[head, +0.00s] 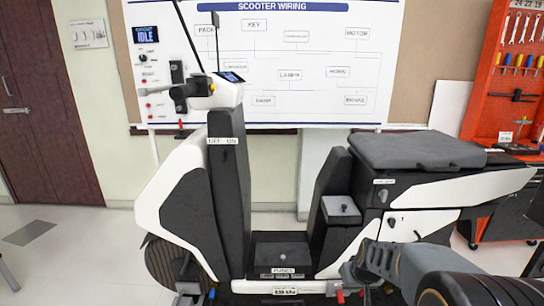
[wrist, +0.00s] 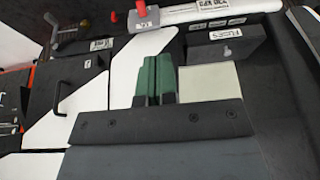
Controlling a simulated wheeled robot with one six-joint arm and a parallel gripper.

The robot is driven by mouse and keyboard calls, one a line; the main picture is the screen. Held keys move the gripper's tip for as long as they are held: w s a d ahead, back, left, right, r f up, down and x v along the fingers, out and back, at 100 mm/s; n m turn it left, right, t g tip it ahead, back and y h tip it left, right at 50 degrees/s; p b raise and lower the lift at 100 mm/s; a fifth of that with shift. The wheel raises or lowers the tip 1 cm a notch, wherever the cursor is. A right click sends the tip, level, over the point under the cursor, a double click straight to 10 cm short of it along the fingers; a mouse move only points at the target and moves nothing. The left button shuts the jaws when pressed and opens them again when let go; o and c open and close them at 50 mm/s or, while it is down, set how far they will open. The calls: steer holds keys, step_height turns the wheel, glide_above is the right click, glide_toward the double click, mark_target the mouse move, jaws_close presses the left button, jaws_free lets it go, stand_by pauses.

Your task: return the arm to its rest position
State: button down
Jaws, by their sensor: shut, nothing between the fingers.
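My arm (head: 430,270) reaches in from the lower right of the head view, low in front of the scooter's right side. Its wrist end is near the bottom, right of the fuses box; the fingertips are hard to make out there. In the wrist view my gripper (wrist: 152,57) has its two green-padded fingers together, with nothing between them. Beyond the fingers lie a white panel (wrist: 118,60) and the dark fuses box (wrist: 226,52). I cannot tell the exact gap between the fingers and these parts.
The scooter rig (head: 228,190) stands ahead, with a dark seat (head: 415,150) at right. A red lever (wrist: 140,14) is near the white bar in the wrist view. A wiring board (head: 300,60) and red tool cabinet (head: 505,90) stand behind. Floor (head: 85,260) at left is mostly clear.

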steer(key=s+a+r+p, duration=0.2)
steer(key=s+r+p, duration=0.3)
steer(key=r, duration=0.4)
steer(key=s+a+r+p, duration=0.2)
steer(key=s+r+p, duration=0.3)
steer(key=r, duration=0.5)
steer(key=s+a+r+p, duration=0.3)
steer(key=s+r+p, duration=0.2)
steer(key=r+p, duration=0.2)
step_height(320, 180, up, 3)
steer(key=shift+f, duration=0.1)
steer(key=shift+s+a, duration=0.1)
steer(key=shift+s, duration=0.1)
